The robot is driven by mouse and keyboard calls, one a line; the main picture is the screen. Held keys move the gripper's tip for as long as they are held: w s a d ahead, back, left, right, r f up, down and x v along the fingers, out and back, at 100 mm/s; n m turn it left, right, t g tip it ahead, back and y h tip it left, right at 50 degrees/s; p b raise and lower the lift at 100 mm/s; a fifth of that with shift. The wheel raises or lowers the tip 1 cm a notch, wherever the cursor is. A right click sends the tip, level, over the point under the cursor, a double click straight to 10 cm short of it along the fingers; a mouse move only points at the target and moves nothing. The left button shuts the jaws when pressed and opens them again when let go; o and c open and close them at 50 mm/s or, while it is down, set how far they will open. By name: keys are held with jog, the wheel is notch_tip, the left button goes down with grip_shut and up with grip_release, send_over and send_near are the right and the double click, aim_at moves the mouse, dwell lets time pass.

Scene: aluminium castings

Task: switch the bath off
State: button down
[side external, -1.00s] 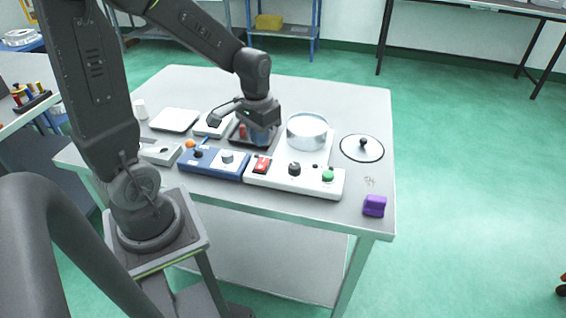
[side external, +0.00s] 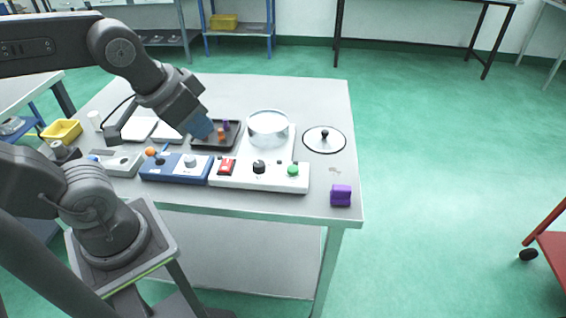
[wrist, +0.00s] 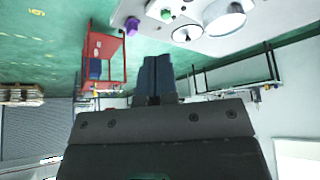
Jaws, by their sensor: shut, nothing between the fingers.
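The bath is a round clear-walled vessel (side external: 268,124) on a white unit (side external: 240,182). Its front panel carries a red rocker switch (side external: 226,167), a black knob (side external: 259,167) and a green button (side external: 293,170). I cannot tell the rocker's position. My gripper (side external: 203,130) is shut and empty, its blue fingers raised and tilted near the dark tray, up and left of the red switch and apart from it. In the wrist view the closed fingers (wrist: 157,75) point at the room; the bath (wrist: 226,20) and green button (wrist: 166,14) show at the top edge.
A blue control box (side external: 175,172) adjoins the white unit on the left. A dark tray (side external: 238,146) with small coloured pieces lies behind. A lid (side external: 324,139) and a purple block (side external: 341,195) lie at right. A red cart (wrist: 117,62) stands beyond the table.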

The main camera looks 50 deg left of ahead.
jog(key=n+g, duration=0.6)
jog(key=n, duration=2.1)
send_over(228, 161)
notch_tip(228, 161, down, 7)
jog(key=shift+r, duration=0.15)
notch_tip(228, 161, down, 14)
